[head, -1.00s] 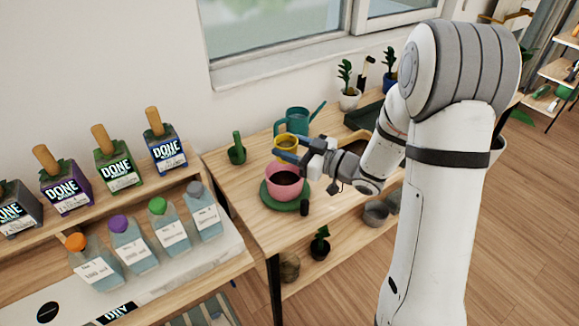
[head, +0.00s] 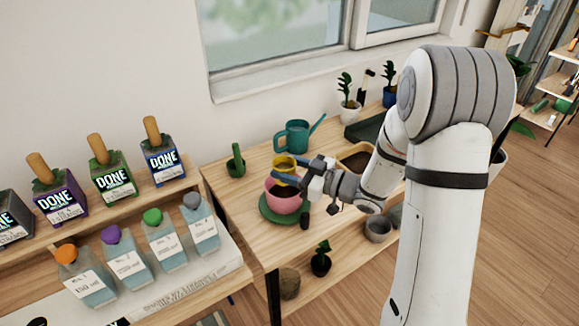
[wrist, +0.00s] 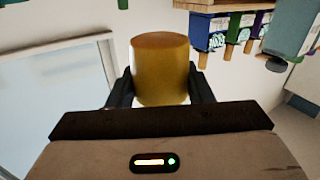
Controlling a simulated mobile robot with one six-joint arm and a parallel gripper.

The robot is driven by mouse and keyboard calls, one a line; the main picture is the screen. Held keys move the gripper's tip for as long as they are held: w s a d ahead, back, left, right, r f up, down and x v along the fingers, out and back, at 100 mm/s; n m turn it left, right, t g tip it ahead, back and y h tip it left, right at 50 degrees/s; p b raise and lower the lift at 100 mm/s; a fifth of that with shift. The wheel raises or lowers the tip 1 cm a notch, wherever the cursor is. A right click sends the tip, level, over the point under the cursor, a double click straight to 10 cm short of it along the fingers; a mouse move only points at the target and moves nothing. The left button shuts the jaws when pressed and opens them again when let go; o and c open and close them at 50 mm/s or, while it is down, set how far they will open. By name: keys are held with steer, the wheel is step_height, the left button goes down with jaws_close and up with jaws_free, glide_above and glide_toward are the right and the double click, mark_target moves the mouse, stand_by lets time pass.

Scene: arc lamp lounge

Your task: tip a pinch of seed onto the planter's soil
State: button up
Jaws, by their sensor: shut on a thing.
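My gripper (head: 287,172) is shut on a yellow cup (head: 284,163), with a finger on either side of it. The cup also fills the middle of the wrist view (wrist: 160,70); what it holds cannot be seen there. The pink planter (head: 284,204) stands on a green saucer (head: 270,212) near the table's front left. Dark soil (head: 281,190) shows inside its rim, partly covered by my fingers. The cup is above the planter's far side; whether it is tilted is hard to tell.
A green cactus pot (head: 236,165) stands left of the cup and a teal watering can (head: 295,137) behind it. A small dark cylinder (head: 305,220) is by the saucer. A brown-filled tray (head: 356,158) lies right, partly behind my arm. Bottles (head: 163,240) stand on the left shelf.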

steer(key=shift+f+b, duration=0.95)
steer(key=shift+f, duration=0.5)
steer(key=shift+r+p, duration=0.2)
steer(key=shift+p, duration=0.35)
steer(key=shift+s+r+m+g+h+p, duration=0.15)
steer(key=shift+m+g+h+p, duration=0.4)
steer(key=shift+p, duration=1.2)
steer(key=shift+w+r+m+g+h+p, duration=0.1)
steer(key=shift+m+p, duration=0.75)
steer(key=shift+p, duration=0.9)
steer(key=shift+s+r+m+g+h+p, duration=0.25)
steer(key=shift+m+p, duration=0.45)
steer(key=shift+p, duration=1.05)
steer(key=shift+w+m+g+h+p, duration=0.25)
steer(key=shift+m+g+h+p, duration=0.65)
steer(key=shift+p, duration=1.85)
steer(key=shift+w+f+m+g+p, duration=0.2)
steer(key=shift+m+g+p, duration=0.55)
steer(key=shift+p, duration=1.5)
